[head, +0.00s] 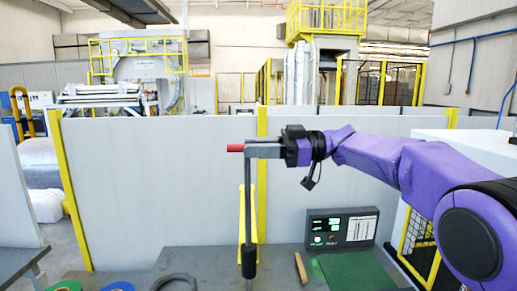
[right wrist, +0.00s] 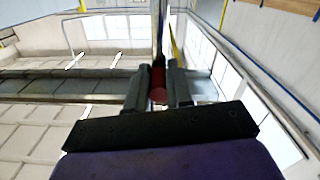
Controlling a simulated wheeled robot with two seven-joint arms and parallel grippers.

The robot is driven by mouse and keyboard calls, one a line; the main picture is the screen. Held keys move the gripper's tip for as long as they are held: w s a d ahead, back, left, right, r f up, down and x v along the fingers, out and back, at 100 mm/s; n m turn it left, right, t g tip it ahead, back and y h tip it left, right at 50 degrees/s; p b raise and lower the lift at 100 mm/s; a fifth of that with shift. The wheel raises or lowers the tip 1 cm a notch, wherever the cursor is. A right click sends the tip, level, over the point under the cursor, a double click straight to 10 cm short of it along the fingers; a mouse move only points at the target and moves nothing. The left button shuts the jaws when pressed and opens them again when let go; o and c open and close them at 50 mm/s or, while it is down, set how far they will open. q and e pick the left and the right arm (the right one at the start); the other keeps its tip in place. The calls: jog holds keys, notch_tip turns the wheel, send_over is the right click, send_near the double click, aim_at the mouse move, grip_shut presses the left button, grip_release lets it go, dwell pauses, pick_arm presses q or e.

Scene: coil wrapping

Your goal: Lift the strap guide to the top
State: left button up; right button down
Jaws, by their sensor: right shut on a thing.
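My right gripper (head: 264,149) is shut on a red handle (head: 235,148), which I take to be part of the strap guide; its end pokes out left of the fingers. The red handle (right wrist: 158,84) also shows between the two fingers (right wrist: 158,92) in the right wrist view. A thin dark upright rod (head: 248,205) runs down from the fingertips to a thicker black lower part (head: 248,262) at the table. The fingers hide how rod and handle join. My left gripper is not in view.
A control box (head: 341,227) with green displays stands on the grey table (head: 215,265). A green mat (head: 358,272), a small tan stick (head: 300,268), a dark ring (head: 174,282) and blue and green rolls (head: 117,286) lie there. Grey partitions (head: 160,190) with yellow posts stand behind.

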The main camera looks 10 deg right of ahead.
jog(key=c, duration=1.1)
grip_release()
jog(key=shift+r, duration=0.4)
jog(key=shift+o, duration=0.2)
jog(key=shift+d+f, duration=0.1)
jog(key=shift+d+f, duration=0.15)
jog(key=s+d+b, duration=0.1)
jog(key=d+b, duration=0.3)
jog(key=d, duration=0.6)
jog(key=shift+s, duration=0.35)
jog(key=shift+d, duration=0.15)
